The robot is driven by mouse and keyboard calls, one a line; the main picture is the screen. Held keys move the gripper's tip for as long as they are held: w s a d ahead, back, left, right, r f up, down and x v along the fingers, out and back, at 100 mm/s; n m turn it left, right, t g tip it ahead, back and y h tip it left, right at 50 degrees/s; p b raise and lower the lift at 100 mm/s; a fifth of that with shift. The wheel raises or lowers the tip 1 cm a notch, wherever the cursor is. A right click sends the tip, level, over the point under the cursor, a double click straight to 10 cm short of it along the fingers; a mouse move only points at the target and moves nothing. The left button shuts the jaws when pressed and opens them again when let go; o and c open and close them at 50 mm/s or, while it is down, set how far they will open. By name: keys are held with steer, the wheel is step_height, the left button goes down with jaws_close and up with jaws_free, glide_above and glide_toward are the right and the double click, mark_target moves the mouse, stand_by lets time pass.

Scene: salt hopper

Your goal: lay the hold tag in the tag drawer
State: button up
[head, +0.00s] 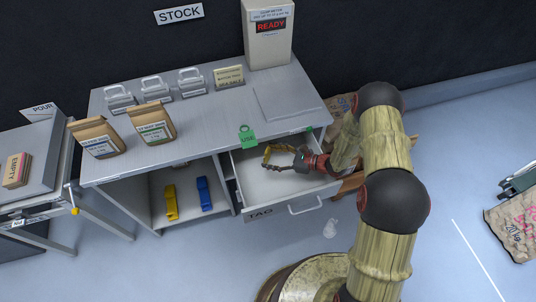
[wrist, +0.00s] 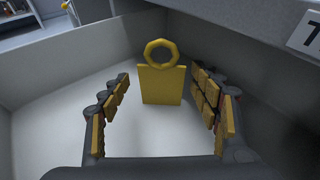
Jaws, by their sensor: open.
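The hold tag (wrist: 162,86) is a yellow plate with a ring on top. In the wrist view it is inside the tag drawer (wrist: 50,75), ahead of and between my fingers, with a gap on both sides. I cannot tell if it touches the drawer floor or lies flat. In the head view the drawer (head: 256,187), labelled TAG, is pulled open under the bench. My gripper (head: 272,158) reaches into it from the right, open. A yellow piece at the fingertips there is probably the tag, partly hidden by the fingers.
A green USE tag (head: 247,138) hangs at the bench edge by the drawer. The bench top (head: 205,125) holds paper bags (head: 97,137), several grey clip-like items (head: 153,88) and a READY box (head: 269,35). A yellow scoop-like item (head: 171,203) and a blue one (head: 204,194) are on the shelf below.

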steer(key=p+v, duration=0.1)
steer(key=v, duration=0.5)
steer(key=shift+w+r, duration=0.1)
steer(key=shift+r, duration=0.05)
